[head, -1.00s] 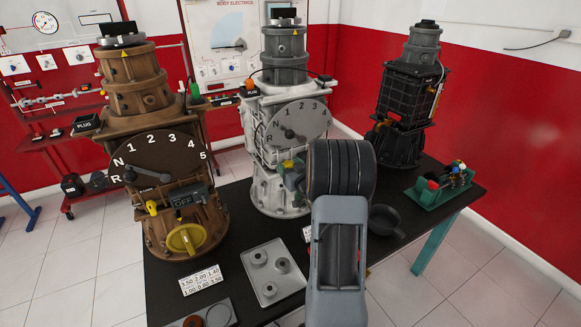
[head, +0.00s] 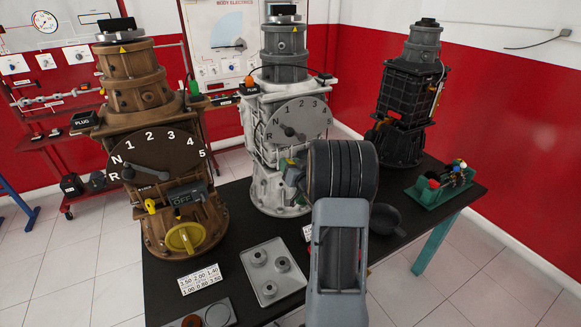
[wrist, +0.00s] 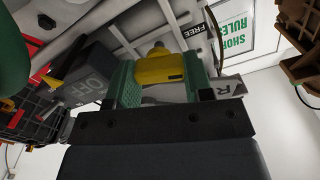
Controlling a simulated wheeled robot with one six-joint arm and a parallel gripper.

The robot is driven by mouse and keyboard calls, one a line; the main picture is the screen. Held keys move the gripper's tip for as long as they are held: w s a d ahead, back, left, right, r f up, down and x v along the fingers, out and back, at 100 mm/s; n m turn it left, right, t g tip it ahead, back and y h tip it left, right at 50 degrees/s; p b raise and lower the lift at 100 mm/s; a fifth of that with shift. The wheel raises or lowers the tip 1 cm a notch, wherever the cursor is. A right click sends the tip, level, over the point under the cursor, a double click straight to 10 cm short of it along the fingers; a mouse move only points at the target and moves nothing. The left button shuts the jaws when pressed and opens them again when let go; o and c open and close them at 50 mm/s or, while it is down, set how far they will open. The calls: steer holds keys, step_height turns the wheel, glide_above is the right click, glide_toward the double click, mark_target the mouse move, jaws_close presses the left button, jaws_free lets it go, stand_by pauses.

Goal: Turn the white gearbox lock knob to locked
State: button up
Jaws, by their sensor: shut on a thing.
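The white gearbox (head: 268,187) stands upright in the middle of the table, with its grey gear dial (head: 300,120) facing me. My gripper (head: 292,172) is at its front, below the dial, partly hidden behind my own arm. In the wrist view, the green fingers of my gripper (wrist: 160,84) are shut on a yellow lock knob (wrist: 160,66), one finger on each side. A label reading FREE (wrist: 197,30) is beyond the knob. The knob's base and any locked mark are hidden, so I cannot tell its exact turn.
A brown gearbox (head: 155,150) with yellow handles stands left, and a black gearbox (head: 405,100) at the back right. A grey box marked OFF (wrist: 92,77) is close left of my fingers. A metal tray (head: 262,286), a dark bowl (head: 386,218) and a green holder (head: 445,185) occupy the table.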

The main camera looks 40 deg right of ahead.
steer(key=m, duration=0.3)
steer(key=shift+m, duration=0.4)
steer(key=m, duration=0.3)
steer(key=shift+d+m, duration=0.1)
steer(key=shift+m, duration=0.2)
steer(key=m, duration=0.3)
steer(key=shift+f+p, duration=0.1)
steer(key=shift+p, duration=0.3)
steer(key=shift+f+m+p, duration=0.1)
steer(key=shift+m+p, duration=0.3)
steer(key=shift+m, duration=1.8)
steer(key=o, duration=0.9)
steer(key=shift+s, duration=0.15)
